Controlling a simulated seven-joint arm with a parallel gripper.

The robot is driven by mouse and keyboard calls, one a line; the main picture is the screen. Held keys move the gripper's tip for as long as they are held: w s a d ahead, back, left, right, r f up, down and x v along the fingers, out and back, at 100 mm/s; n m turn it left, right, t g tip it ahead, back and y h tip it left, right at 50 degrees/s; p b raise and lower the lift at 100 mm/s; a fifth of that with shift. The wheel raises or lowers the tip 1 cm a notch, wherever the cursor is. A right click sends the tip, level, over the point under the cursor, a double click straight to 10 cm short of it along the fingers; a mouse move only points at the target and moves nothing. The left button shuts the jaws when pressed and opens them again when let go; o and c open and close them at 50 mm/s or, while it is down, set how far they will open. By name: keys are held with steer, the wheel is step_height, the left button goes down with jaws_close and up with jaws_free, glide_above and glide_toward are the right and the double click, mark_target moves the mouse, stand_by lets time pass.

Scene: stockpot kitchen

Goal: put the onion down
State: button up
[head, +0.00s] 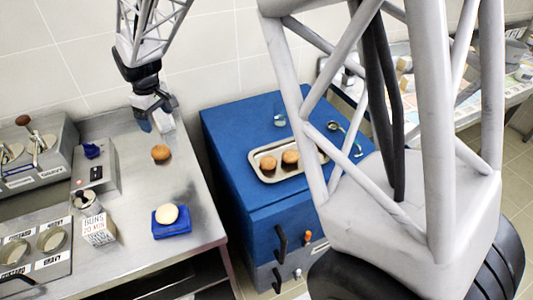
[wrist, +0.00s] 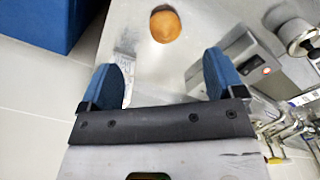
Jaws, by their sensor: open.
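The onion (head: 160,153) looks like a small round orange-brown thing, resting on the steel counter (head: 197,195) near its back. It also shows in the wrist view (wrist: 165,26), beyond the fingertips and roughly centred between them. My gripper (head: 152,122) is above and behind the onion in the head view, with blue fingers pointing down. In the wrist view its two fingers (wrist: 167,80) are spread wide with nothing between them. The onion is apart from both fingers.
A pale round item (head: 167,214) sits on a blue block (head: 172,229) nearer the counter's front. A buns sign (head: 99,230), a metal cup (head: 87,202) and a grey box (head: 95,172) stand left. A blue cabinet (head: 225,130) right bears a tray (head: 266,177) of brown round items.

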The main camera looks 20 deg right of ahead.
steer(key=s+d+r+m, duration=0.1)
steer(key=s+d+r, duration=0.25)
steer(key=s, duration=0.25)
steer(key=s+d+r+m+t, duration=0.1)
steer(key=s+d+r+m, duration=0.15)
steer(key=s+d, duration=0.3)
steer(key=s+d+r+m, duration=0.1)
steer(key=s+d+r, duration=0.25)
steer(key=s, duration=0.35)
steer(key=s+d+m, duration=0.2)
steer(key=s, duration=0.7)
steer(key=s+d+m+t, duration=0.1)
steer(key=s+d+m, duration=0.1)
steer(key=s, duration=0.8)
steer(key=shift+d+r, duration=0.15)
steer(key=shift+d, duration=0.7)
